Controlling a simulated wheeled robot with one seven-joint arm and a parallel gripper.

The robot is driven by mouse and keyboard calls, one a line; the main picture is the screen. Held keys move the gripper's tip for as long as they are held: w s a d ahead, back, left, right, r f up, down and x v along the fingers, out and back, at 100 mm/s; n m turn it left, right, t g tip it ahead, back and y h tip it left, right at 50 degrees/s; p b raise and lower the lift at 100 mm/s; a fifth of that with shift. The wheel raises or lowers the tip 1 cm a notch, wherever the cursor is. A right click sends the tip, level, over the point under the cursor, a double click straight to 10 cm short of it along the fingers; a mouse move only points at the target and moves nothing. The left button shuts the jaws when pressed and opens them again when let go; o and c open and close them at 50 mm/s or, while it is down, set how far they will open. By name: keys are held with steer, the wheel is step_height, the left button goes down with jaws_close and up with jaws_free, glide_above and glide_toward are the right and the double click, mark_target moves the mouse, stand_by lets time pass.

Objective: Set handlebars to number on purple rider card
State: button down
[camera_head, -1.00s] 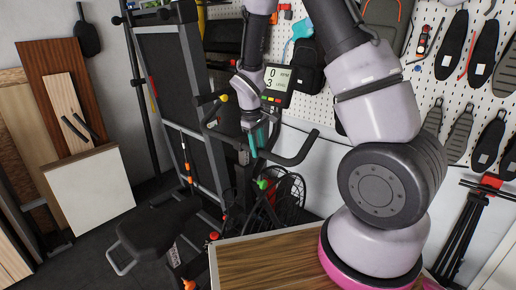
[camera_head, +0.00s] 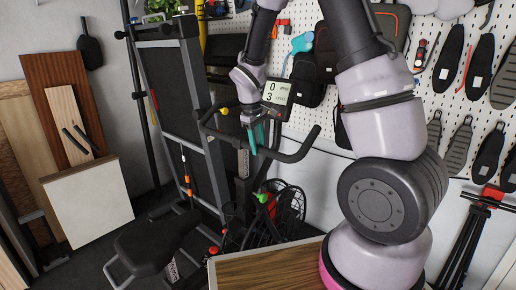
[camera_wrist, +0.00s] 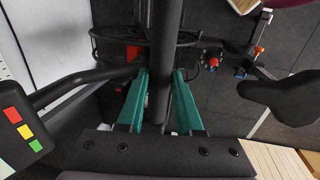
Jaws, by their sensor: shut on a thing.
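The exercise bike's black handlebars (camera_head: 299,152) stand at mid-height in the head view, below the display (camera_head: 278,93), which shows 0 and 3. My gripper (camera_head: 253,138) reaches down to them with its teal fingers. In the wrist view the two fingers (camera_wrist: 160,105) lie either side of a dark tube, and I am shut on it. One handlebar arm (camera_wrist: 75,82) runs off to the left there. A pale marked strip (camera_head: 243,163) shows on the post below the handlebars, too small to read. I see no purple rider card.
The bike saddle (camera_head: 158,243) is at lower left, clear of my gripper. A folded treadmill (camera_head: 172,85) stands close behind. A wooden bench top (camera_head: 262,272) is at the front.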

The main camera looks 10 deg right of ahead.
steer(key=c, duration=0.6)
jaws_free()
steer(key=r, duration=0.3)
steer(key=a+r, duration=0.1)
steer(key=r, duration=0.3)
steer(key=s+r, duration=0.1)
steer(key=r, duration=0.2)
steer(key=shift+s+a+r, duration=0.1)
steer(key=shift+a+r, duration=0.15)
steer(key=shift+a, duration=0.1)
steer(key=s+d+r+m+t+y, duration=0.1)
steer(key=s+d+r+m+t, duration=0.1)
steer(key=s+r, duration=0.3)
steer(key=s+d+r+m+t+y, duration=0.1)
steer(key=s+d+r+m+t, duration=0.1)
steer(key=s+r+m, duration=0.3)
steer(key=s+d+r+m+t+y, duration=0.1)
steer(key=s+d+r+m+t, duration=0.1)
steer(key=s, duration=0.8)
steer(key=shift+s+d+r+m+y, duration=0.15)
steer(key=shift+d+r+m, duration=0.1)
steer(key=shift+r+m, duration=0.2)
steer(key=shift+d+r+m+y, duration=0.1)
steer(key=shift+d+r+m, duration=0.2)
steer(key=shift+r, duration=0.2)
steer(key=shift+s+d+r+m+y, duration=0.1)
steer(key=shift+d+r+m+y, duration=0.1)
steer(key=shift+r+m, duration=0.3)
